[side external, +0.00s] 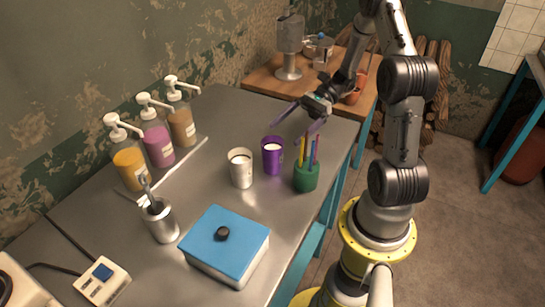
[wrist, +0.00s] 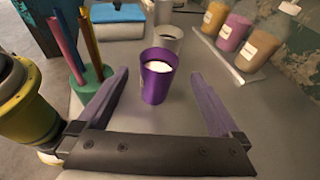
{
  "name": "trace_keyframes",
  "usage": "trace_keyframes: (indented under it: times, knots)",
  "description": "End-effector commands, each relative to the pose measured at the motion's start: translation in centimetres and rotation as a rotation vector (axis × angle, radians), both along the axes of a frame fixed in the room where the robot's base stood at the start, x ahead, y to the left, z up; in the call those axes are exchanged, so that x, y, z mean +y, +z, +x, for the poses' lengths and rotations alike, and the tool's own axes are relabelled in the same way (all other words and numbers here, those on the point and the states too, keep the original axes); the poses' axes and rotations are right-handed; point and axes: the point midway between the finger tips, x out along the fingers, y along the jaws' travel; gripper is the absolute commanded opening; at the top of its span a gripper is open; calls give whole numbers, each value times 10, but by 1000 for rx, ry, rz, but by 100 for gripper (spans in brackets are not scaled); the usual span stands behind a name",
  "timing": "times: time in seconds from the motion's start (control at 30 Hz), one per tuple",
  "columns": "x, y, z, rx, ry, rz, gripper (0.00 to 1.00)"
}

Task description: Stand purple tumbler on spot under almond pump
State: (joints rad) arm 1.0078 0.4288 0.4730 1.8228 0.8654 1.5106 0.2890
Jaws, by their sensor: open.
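The purple tumbler (side external: 272,158) stands upright on the steel counter with white liquid inside. It also shows in the wrist view (wrist: 156,85), between and beyond my two fingers. My gripper (side external: 292,134) is open and empty, with its fingers spread to either side of the tumbler's line and not touching it. Three pump bottles stand by the wall: an orange one (side external: 129,166), a pink one (side external: 158,145) and a tan one (side external: 183,126). Their labels are too small to read, so I cannot tell which is almond. A pale strip (side external: 178,168) runs in front of them.
A white cup (side external: 240,170) stands close beside the tumbler. A green holder with pencils (side external: 306,178) is close to my gripper. A blue-lidded box (side external: 228,240), a metal canister (side external: 162,222) and a white device (side external: 102,282) sit nearer the front.

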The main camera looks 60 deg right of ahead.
Motion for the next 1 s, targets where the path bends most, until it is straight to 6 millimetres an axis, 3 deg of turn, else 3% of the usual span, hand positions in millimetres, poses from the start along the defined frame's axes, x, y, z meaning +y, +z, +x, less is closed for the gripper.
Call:
trace_keyframes:
  times: [0.13,0.33,0.7,1.0]
  knots:
    - [-4,-14,-5,27,-36,40,100]
    - [9,-18,0,28,-39,40,100]
    - [55,-33,19,29,-37,38,100]
    - [59,-35,21,29,-39,36,100]
